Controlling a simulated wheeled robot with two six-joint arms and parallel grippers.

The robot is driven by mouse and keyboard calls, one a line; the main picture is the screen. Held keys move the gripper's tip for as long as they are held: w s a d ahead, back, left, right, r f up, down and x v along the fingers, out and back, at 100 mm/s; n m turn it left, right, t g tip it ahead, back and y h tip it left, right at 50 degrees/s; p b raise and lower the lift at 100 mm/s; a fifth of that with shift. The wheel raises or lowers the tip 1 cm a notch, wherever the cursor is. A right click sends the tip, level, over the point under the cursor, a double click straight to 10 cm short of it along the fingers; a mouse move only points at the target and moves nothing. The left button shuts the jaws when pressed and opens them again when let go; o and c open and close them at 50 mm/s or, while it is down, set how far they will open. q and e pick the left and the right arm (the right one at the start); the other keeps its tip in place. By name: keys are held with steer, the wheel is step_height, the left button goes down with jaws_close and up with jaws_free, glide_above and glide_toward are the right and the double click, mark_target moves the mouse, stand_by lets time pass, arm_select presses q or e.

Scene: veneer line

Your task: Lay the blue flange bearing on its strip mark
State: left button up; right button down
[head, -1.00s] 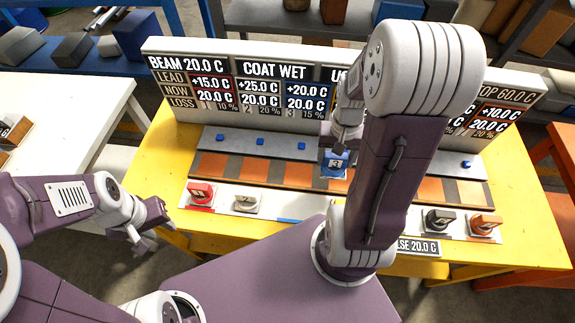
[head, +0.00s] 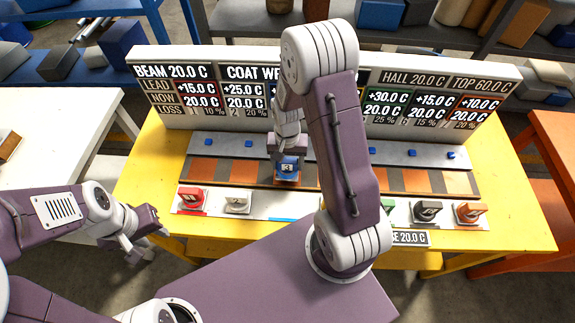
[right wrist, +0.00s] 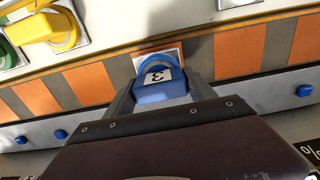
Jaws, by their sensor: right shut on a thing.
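The blue flange bearing (head: 288,168), marked 3, is held in my right gripper (head: 287,155). In the right wrist view the bearing (right wrist: 162,92) sits between the two fingers, with an orange patch of the dark band just behind it. Whether it touches the band is unclear. The blue strip mark (head: 290,219) shows on the white front strip (head: 262,212), bare, nearer me than the bearing and between the white bearing and my right arm. My left gripper (head: 148,243) hangs empty with its fingers apart, left of the yellow table.
A red bearing (head: 191,197) and a white one (head: 238,202) stand left of the mark; black (head: 427,209) and orange (head: 469,211) ones stand right. A display board (head: 205,70) rises behind. My right arm hides the middle of the strip.

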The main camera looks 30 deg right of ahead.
step_height(320, 180, down, 2)
steer(key=shift+w+d, duration=0.1)
steer(key=shift+w, duration=0.05)
steer(key=shift+f, duration=0.2)
steer(key=shift+c, duration=1.5)
jaws_free()
steer(key=shift+r, duration=0.15)
